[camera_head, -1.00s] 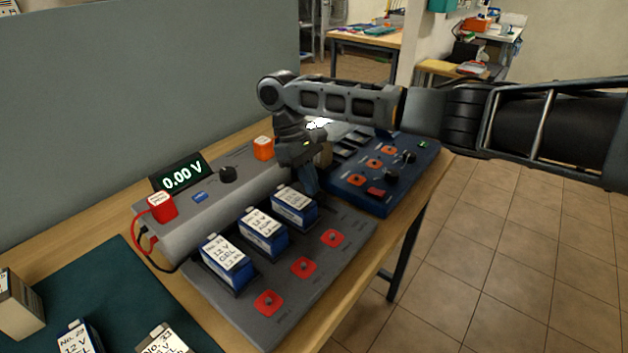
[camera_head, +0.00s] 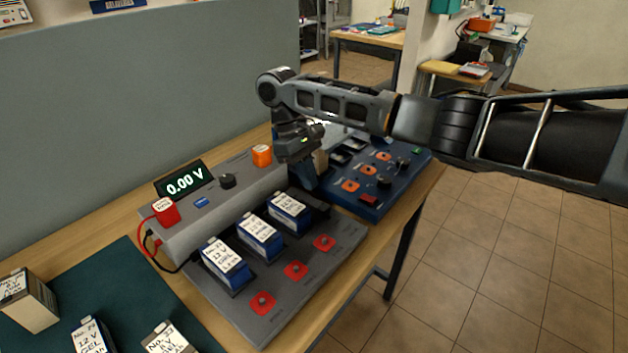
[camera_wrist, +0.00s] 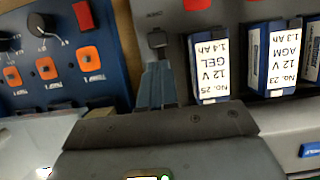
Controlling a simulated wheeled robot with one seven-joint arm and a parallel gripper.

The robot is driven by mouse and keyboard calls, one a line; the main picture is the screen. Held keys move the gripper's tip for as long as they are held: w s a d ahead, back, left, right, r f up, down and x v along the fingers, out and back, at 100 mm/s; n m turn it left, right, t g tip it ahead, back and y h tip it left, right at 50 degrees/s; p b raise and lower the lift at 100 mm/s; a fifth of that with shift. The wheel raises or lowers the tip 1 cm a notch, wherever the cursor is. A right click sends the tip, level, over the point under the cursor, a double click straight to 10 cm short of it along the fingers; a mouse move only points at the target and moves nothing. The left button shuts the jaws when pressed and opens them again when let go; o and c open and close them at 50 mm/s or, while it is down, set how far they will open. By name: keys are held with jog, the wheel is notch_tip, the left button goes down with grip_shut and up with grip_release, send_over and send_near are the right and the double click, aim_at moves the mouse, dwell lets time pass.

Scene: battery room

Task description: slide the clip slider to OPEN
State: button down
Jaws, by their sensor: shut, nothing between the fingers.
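My gripper (camera_head: 306,186) is shut and empty, pointing down at the far end of the grey battery panel (camera_head: 335,255), beside the last battery in the row. In the wrist view, its blue-grey fingertips (camera_wrist: 157,72) are just short of a small dark knob (camera_wrist: 157,38) on the grey panel, which looks like the clip slider. I cannot tell whether they touch. A tiny label above the knob is unreadable, so its position is unclear. The head view does not show the knob clearly behind my gripper and the battery.
Several blue batteries (camera_head: 226,262) stand on the grey panel near red-based studs (camera_head: 296,270). A blue panel (camera_head: 400,178) with knobs and orange-based studs lies close to my gripper. Behind is a grey console (camera_head: 215,205) with a 0.00 V display (camera_head: 184,183). A green mat (camera_head: 110,275) holds more batteries.

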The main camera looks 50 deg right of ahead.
jog(key=shift+b+v, duration=0.3)
jog(key=shift+v, duration=2.55)
